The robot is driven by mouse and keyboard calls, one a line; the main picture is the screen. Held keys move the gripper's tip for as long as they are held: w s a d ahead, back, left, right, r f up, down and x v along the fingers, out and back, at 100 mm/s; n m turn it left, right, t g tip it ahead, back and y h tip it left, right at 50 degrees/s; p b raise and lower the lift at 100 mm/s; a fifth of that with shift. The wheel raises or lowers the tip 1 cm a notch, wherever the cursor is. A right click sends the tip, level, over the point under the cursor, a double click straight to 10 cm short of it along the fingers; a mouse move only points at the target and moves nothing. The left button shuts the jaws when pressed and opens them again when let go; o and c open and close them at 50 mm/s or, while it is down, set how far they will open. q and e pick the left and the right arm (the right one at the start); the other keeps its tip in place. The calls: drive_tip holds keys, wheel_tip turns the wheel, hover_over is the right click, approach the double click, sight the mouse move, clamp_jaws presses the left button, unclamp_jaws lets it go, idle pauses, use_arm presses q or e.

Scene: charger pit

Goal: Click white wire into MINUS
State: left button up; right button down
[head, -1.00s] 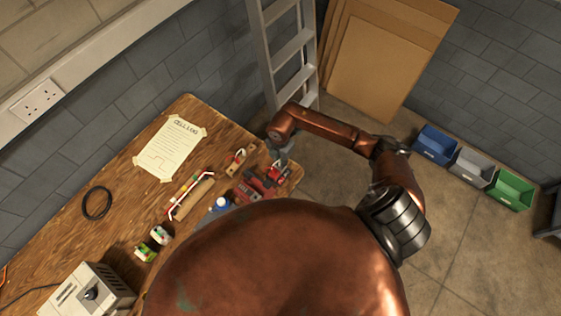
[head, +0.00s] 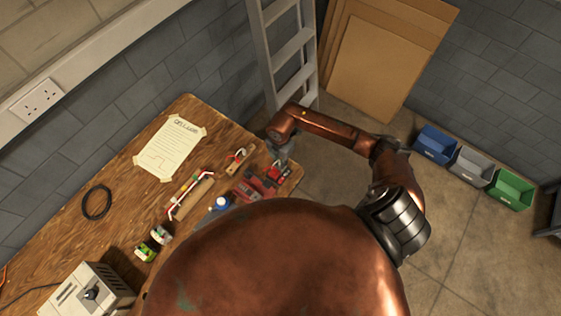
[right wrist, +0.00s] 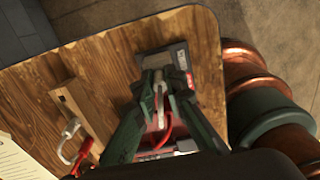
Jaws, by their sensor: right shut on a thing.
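My right gripper (right wrist: 160,82) is shut on the white wire (right wrist: 160,104), a thin pale piece between its fingertips in the right wrist view. A dark-topped block with a red side (right wrist: 180,60) lies just beyond the fingertips. I cannot tell whether the wire touches it. A red wire (right wrist: 166,131) curves between the fingers. In the head view my right gripper (head: 281,157) is over a red and black part (head: 279,173) at the table's right corner. The MINUS marking is not readable. My left gripper is not in view.
On the wooden table (head: 125,210), a wooden strip with a red and a white hook (head: 238,159) stands left of the gripper. A red box (head: 252,188), blue-and-white bottle (head: 221,203) and grey device (head: 93,293) are also there. The table's right edge is close.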

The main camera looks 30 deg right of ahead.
drive_tip(key=c, duration=1.9)
unclamp_jaws()
drive_tip(key=shift+r, duration=0.15)
drive_tip(key=shift+r+p, duration=2.85)
drive_tip(key=shift+r, duration=0.55)
